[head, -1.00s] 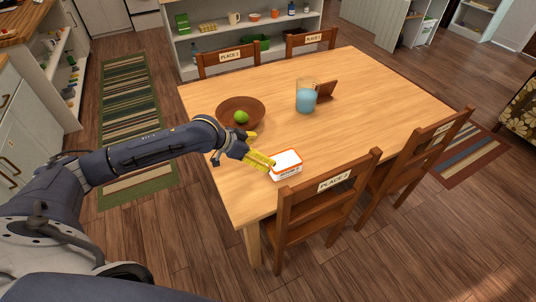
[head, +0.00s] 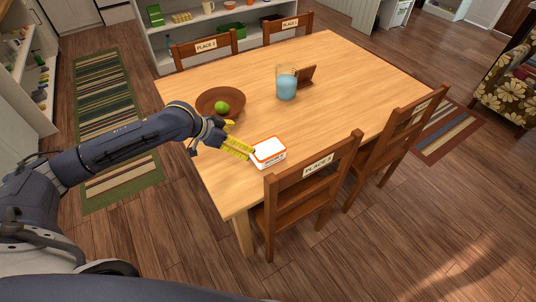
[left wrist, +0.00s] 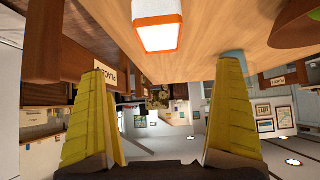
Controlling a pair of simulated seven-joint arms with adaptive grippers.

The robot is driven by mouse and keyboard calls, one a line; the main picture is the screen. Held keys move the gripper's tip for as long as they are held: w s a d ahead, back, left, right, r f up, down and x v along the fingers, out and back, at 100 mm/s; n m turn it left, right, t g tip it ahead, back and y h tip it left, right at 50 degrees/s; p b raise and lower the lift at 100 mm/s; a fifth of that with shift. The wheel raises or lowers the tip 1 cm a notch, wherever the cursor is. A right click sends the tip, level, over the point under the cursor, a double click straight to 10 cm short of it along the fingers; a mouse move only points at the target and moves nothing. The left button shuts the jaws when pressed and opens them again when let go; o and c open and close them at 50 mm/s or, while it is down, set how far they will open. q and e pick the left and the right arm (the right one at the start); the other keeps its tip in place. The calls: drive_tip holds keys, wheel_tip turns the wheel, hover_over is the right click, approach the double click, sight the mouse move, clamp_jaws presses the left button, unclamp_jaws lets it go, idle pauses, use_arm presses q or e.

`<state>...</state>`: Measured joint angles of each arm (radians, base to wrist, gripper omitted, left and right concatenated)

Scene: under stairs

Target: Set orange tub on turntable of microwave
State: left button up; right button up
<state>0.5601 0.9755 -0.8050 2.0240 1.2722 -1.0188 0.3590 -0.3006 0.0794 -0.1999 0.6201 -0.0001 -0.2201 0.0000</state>
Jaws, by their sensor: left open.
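The orange tub (head: 268,151) is a white box with an orange rim, resting on the wooden table near its front edge, beside the chair marked PLACE 3. It also shows in the left wrist view (left wrist: 158,28), beyond the fingertips and above the gap between them. My left gripper (head: 246,147) has yellow fingers and is at the tub's left side, close to it. In the left wrist view its fingers (left wrist: 163,75) are spread wide with nothing between them. My right gripper is not in view. I see no microwave or turntable.
The table (head: 345,70) also holds a brown bowl (head: 207,108) with a green fruit and a glass pitcher (head: 286,86) of blue liquid. A chair (head: 310,180) stands close at the near side. A white shelf unit stands behind.

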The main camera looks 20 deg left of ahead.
use_arm(q)
approach(268, 146)
drive_tip(key=d, duration=0.2)
drive_tip(key=d+f, duration=0.1)
drive_tip(key=d, duration=0.1)
drive_tip(key=d+f, duration=0.1)
drive_tip(key=d, duration=0.1)
drive_tip(key=shift+w+f, duration=0.2)
drive_tip(key=shift+w, duration=0.15)
drive_tip(key=shift+c, duration=0.6)
drive_tip(key=c, duration=1.4)
drive_tip(key=shift+r, duration=0.2)
drive_tip(key=shift+c, duration=0.2)
wheel_tip(268, 146, up, 19)
drive_tip(key=shift+r, duration=0.2)
drive_tip(key=shift+r, duration=0.15)
idle(0.3)
